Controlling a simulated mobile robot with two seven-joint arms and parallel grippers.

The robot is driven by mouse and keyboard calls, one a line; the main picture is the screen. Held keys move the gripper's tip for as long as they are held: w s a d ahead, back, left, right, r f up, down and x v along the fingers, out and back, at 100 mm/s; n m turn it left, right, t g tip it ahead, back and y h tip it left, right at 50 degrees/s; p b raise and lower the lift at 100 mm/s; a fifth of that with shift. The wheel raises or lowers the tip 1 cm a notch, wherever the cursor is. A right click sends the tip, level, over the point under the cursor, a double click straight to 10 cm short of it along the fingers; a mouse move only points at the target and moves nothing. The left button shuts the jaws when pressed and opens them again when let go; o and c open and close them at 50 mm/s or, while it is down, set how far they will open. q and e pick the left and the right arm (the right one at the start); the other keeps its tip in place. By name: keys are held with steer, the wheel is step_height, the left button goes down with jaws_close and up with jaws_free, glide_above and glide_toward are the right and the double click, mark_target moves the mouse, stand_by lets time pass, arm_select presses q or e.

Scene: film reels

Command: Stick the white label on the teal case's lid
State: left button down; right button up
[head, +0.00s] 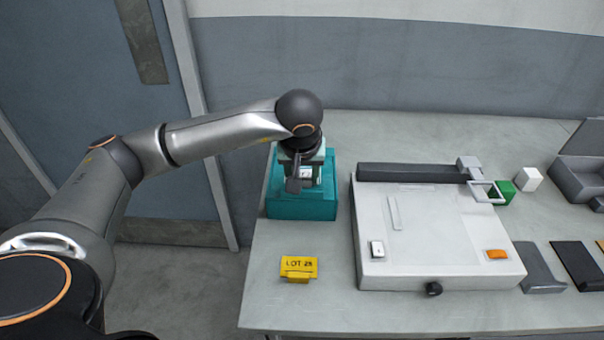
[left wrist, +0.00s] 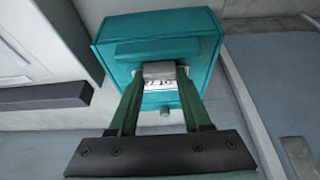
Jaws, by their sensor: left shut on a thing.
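The teal case (head: 302,208) stands at the left end of the table in the head view; it fills the upper middle of the left wrist view (left wrist: 205,50). My left gripper (head: 303,180) is over the case, pointing down at its top. In the left wrist view its fingers (left wrist: 159,80) are shut on the white label (left wrist: 160,85), which carries dark print. The label also shows as a small white patch in the head view (head: 306,173). I cannot tell whether the label touches the lid. My right gripper is out of view.
A yellow lot sign (head: 299,267) stands in front of the case. A large white bench device (head: 440,235) lies to the right, with a green block (head: 506,193) and a white cube (head: 529,179) beyond it. A grey open case (head: 578,180) is at the far right.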

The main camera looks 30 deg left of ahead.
arm_select(q)
steer(key=shift+s+f, duration=0.1)
steer(key=shift+f, duration=0.15)
steer(key=shift+c, duration=1.4)
jaws_free()
